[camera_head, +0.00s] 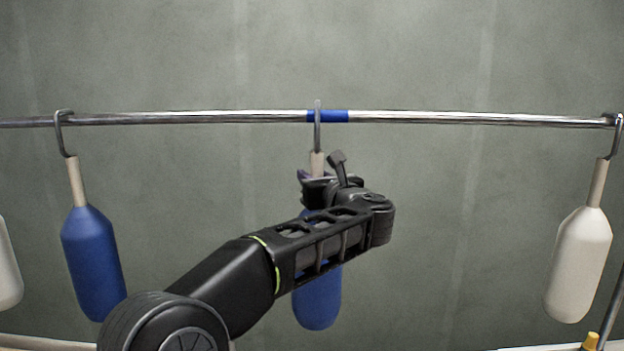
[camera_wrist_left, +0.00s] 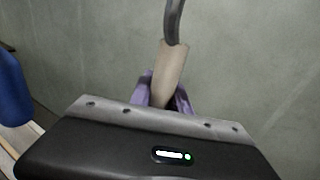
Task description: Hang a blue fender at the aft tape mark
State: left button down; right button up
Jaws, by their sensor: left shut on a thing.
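A blue fender (camera_head: 317,300) is upright in the middle of the head view, partly hidden behind my left arm. My left gripper (camera_head: 318,178) is shut on its beige neck, just under the metal hook (camera_head: 317,130). The hook's top is at the rail, in front of the blue tape mark (camera_head: 335,116); I cannot tell whether it bears on the rail. In the left wrist view the neck (camera_wrist_left: 172,65) stands between the purple finger pads, with the grey hook (camera_wrist_left: 174,20) above it. My right gripper is not in view.
A metal rail (camera_head: 200,118) runs across the head view. Another blue fender (camera_head: 90,260) hangs at the left and a white fender (camera_head: 580,265) at the right. Part of another white fender (camera_head: 8,270) shows at the left edge. The rail between them is otherwise clear.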

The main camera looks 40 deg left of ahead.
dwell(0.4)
pick_arm(q)
jog(key=c, duration=1.3)
grip_release()
jog(key=shift+o, duration=0.8)
jog(key=shift+f, duration=0.15)
jog(key=b+v, duration=0.2)
jog(key=v, duration=0.5)
jog(key=shift+d, duration=0.1)
jog(key=shift+s+d, duration=0.25)
jog(key=shift+d, duration=0.05)
